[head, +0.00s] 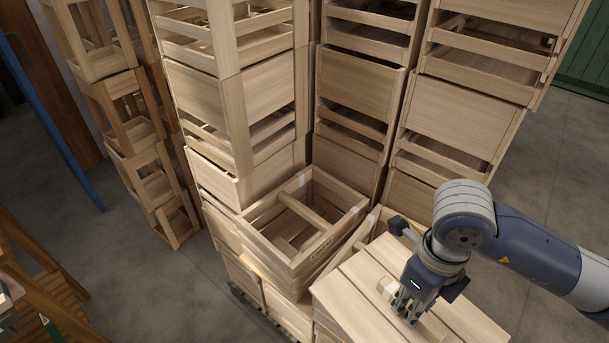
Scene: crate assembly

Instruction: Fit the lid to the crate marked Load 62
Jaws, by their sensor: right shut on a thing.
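An open-topped wooden crate (281,262) stands in the middle, on top of other crates. It has a small label on its front right side, too small to read for sure, and a wooden bar crosses its inside. The lid (352,287), a pale panel of wooden slats, is at the lower right, tilted and beside the crate. My right gripper (406,306) is shut on the lid near its middle; its fingertips are partly hidden against the slats. The lid's lower edge runs out of the picture. My left gripper is not in view.
Tall stacks of wooden crates (235,85) rise right behind the open crate. Darker open frames (128,115) are stacked at the left. A brown wooden rack (45,275) stands at the lower left. Grey floor (165,290) is free between the rack and the crates.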

